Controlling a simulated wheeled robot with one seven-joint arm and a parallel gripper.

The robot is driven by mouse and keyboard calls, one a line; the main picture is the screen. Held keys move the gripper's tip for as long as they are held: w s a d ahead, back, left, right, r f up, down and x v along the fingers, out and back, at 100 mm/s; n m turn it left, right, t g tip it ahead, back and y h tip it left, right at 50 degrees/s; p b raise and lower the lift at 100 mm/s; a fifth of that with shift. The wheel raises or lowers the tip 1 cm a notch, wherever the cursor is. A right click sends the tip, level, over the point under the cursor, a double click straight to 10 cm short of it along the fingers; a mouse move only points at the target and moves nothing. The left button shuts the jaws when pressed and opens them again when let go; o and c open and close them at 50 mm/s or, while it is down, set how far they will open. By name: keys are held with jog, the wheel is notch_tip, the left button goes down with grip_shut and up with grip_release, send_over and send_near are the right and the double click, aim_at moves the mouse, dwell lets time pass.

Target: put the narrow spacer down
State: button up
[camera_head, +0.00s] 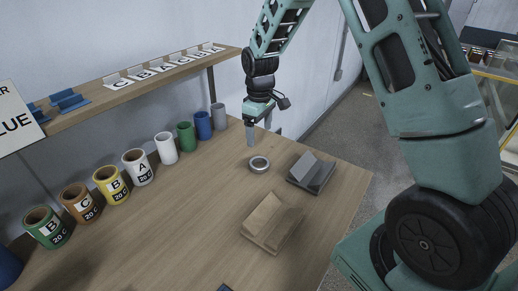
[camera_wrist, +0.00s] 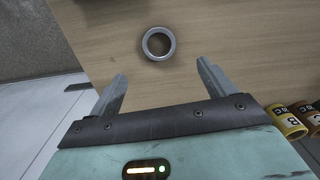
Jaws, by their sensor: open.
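The narrow spacer appears to be a short grey ring (camera_head: 259,171) lying flat on the wooden table, with its hole facing up. It also shows in the wrist view (camera_wrist: 171,52), near the top middle. My gripper (camera_head: 260,135) is above the table, just behind the ring in the head view. In the wrist view my gripper (camera_wrist: 163,82) has its two fingers spread wide with nothing between them. The ring lies beyond the fingertips, apart from them and roughly centred between them.
A dark grey wedge-shaped stand (camera_head: 303,180) and a wooden one (camera_head: 263,232) stand near the table's right edge. Several labelled cans (camera_head: 111,190) and plain cylinders (camera_head: 186,138) line the back. A shelf (camera_head: 140,84) with letter cards runs above. The table's middle (camera_head: 190,205) is clear.

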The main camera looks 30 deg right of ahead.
jog(key=s+a+r, duration=0.3)
jog(key=s+a, duration=0.1)
jog(key=a, duration=0.2)
jog(key=s+a+r, duration=0.3)
jog(key=s+a, duration=0.1)
jog(key=a, duration=0.2)
jog(key=s+a+r+n, duration=0.1)
jog(key=s+a, duration=0.3)
jog(key=s, duration=0.8)
jog(key=s+a+r+n, duration=0.1)
jog(key=s+a+r, duration=0.2)
jog(key=s, duration=0.9)
jog(key=shift+a+y, duration=0.3)
jog(key=shift+a, duration=0.9)
jog(key=shift+r, duration=0.1)
